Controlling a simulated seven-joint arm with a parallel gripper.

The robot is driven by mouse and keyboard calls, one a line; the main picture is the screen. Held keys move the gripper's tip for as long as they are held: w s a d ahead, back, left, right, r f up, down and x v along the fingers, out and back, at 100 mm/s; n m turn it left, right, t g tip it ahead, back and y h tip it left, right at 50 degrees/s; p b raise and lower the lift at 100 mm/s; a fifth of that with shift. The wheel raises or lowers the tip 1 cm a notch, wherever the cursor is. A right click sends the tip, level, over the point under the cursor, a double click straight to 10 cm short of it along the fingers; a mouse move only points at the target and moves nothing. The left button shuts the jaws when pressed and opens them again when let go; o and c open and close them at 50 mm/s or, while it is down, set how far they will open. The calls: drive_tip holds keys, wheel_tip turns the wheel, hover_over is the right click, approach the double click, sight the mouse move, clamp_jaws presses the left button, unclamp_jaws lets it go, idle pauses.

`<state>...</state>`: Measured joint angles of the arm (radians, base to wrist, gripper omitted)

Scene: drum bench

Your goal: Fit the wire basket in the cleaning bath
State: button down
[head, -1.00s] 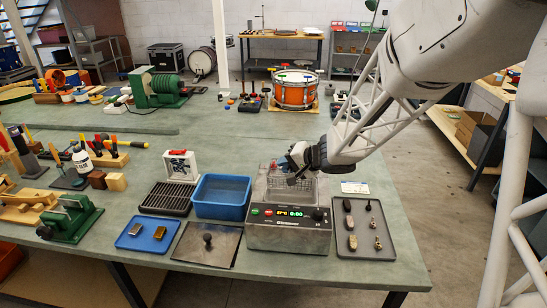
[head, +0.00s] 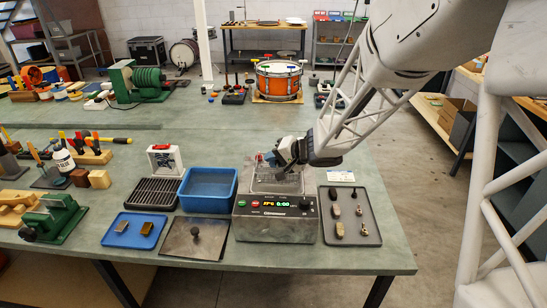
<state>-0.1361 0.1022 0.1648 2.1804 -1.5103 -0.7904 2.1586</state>
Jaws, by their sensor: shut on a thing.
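The cleaning bath (head: 277,225) is a grey metal box with a lit front panel, standing near the bench's front edge in the head view. The wire basket (head: 275,184) shows as a pale mesh at the bath's open top, below my gripper. My gripper (head: 272,160) is over the back part of the bath, shut on the basket, with its fingers mostly hidden by its own dark body. I cannot tell how deep the basket sits or whether it rests on anything.
A blue tub (head: 208,190) stands close left of the bath, with a black rack (head: 153,192) beyond it. A flat lid with a knob (head: 196,238) and a blue tray (head: 126,229) lie in front. A grey tray (head: 368,237) of small parts lies close right.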

sight(293, 176)
drive_tip(key=shift+f, duration=3.9)
drive_tip(key=shift+s+d+f, duration=0.1)
drive_tip(key=shift+s+f, duration=0.05)
drive_tip(key=shift+f, duration=0.45)
drive_tip(key=shift+s+f, duration=0.15)
drive_tip(key=shift+f, duration=0.45)
drive_tip(key=shift+d+f, duration=0.1)
drive_tip(key=shift+f, duration=0.55)
drive_tip(key=c, duration=1)
unclamp_jaws()
drive_tip(key=shift+s+d+r, duration=0.1)
drive_tip(key=shift+d+r, duration=0.05)
drive_tip(key=shift+s+d+r, duration=0.35)
drive_tip(key=shift+d+r, duration=0.5)
drive_tip(key=shift+r, duration=0.1)
drive_tip(key=shift+s+d+r, duration=0.35)
drive_tip(key=shift+d+r, duration=0.5)
drive_tip(key=shift+r, duration=0.05)
drive_tip(key=shift+s+d+r, duration=0.35)
drive_tip(key=shift+d+r, duration=0.5)
drive_tip(key=shift+r, duration=0.1)
drive_tip(key=shift+d+r, duration=0.1)
drive_tip(key=shift+r, duration=0.55)
